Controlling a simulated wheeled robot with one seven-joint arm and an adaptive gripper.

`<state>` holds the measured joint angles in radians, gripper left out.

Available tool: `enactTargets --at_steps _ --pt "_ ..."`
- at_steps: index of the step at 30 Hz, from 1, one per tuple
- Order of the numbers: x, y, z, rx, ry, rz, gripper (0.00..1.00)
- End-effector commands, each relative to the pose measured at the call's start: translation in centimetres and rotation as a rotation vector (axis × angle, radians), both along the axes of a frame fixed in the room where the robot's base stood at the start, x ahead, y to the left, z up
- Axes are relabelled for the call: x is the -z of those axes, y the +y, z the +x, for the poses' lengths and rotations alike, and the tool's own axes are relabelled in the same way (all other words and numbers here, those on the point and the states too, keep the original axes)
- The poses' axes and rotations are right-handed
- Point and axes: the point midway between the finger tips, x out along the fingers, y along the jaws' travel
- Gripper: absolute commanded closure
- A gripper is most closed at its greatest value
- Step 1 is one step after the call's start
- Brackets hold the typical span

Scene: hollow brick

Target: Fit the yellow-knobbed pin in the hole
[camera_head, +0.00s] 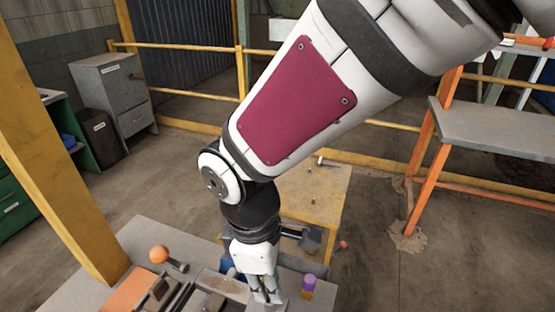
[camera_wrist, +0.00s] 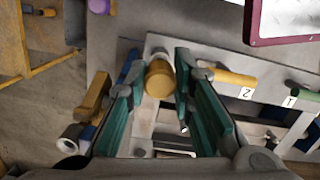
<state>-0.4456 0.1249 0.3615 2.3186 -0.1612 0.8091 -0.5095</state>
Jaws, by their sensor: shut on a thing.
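My gripper (camera_wrist: 155,78) has its teal-padded fingers on either side of a yellow knob (camera_wrist: 160,78) and is shut on it. The knob is the top of the pin; its shaft is hidden below the knob. It stands over or against a pale grey block (camera_wrist: 158,45); I cannot tell whether the pin is in a hole, and I cannot make out the hole. In the head view my gripper (camera_head: 267,292) points down over the workbench, and the knob cannot be made out there.
A yellow bar (camera_wrist: 235,78) by a label "2" and a green one (camera_wrist: 302,92) by a label "1" lie to the right. A purple knob (camera_head: 308,283) stands right of my gripper in the head view. An orange ball knob (camera_head: 158,254) is left. Yellow railings (camera_head: 180,92) stand behind.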

Motion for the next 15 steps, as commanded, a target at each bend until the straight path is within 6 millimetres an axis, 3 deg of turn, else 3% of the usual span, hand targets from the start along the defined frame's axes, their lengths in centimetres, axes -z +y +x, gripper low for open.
enactTargets --at_steps 15 --pt "0.9 0.01 0.01 0.0 0.0 -0.001 1.0"
